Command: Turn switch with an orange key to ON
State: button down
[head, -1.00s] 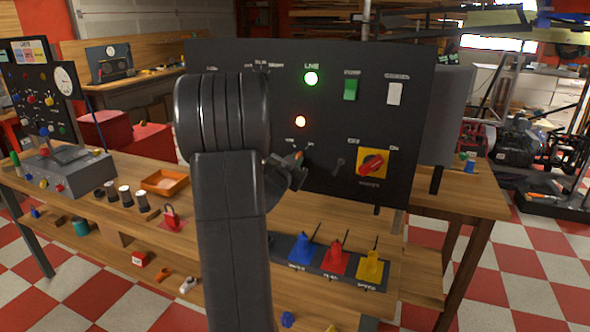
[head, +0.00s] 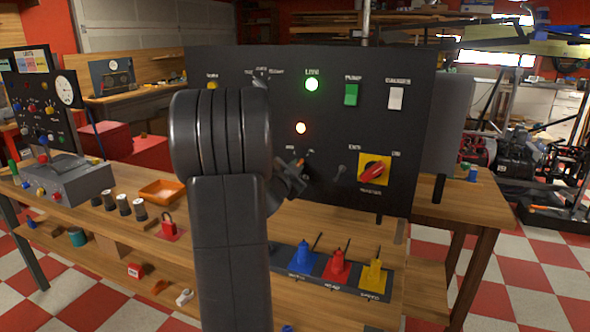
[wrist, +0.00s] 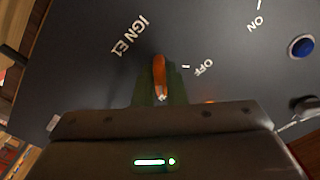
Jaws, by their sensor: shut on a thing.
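The orange key (wrist: 159,72) stands at the switch on the dark panel, seen nearly edge-on in the wrist view. Labels "IGN E1", "OFF" and "ON" are printed around it; "OFF" is the nearest, just to its right, and "ON" is farther up and right. My gripper (wrist: 160,88) is shut on the key, with a dark finger on each side. In the head view my gripper (head: 292,176) is at the panel's lower middle, partly hidden by my arm, and a bit of the orange key (head: 299,162) shows. The switch body is hidden behind the fingers.
The panel (head: 420,130) also carries a lit green lamp (head: 312,84), a lit orange lamp (head: 301,128), a green rocker (head: 351,95), a white rocker (head: 396,98) and a red rotary switch (head: 374,171). A blue button (wrist: 301,46) shows at right in the wrist view.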

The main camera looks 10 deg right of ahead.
jog(key=c, duration=1.5)
grip_release()
jog(key=shift+s+a, duration=0.1)
jog(key=v, duration=1.3)
jog(key=shift+s+a, duration=0.2)
jog(key=shift+s, duration=0.05)
jog(key=shift+w+d, duration=0.1)
jog(key=x, duration=1.3)
jog(key=shift+w+d, duration=0.2)
jog(key=shift+w, duration=0.05)
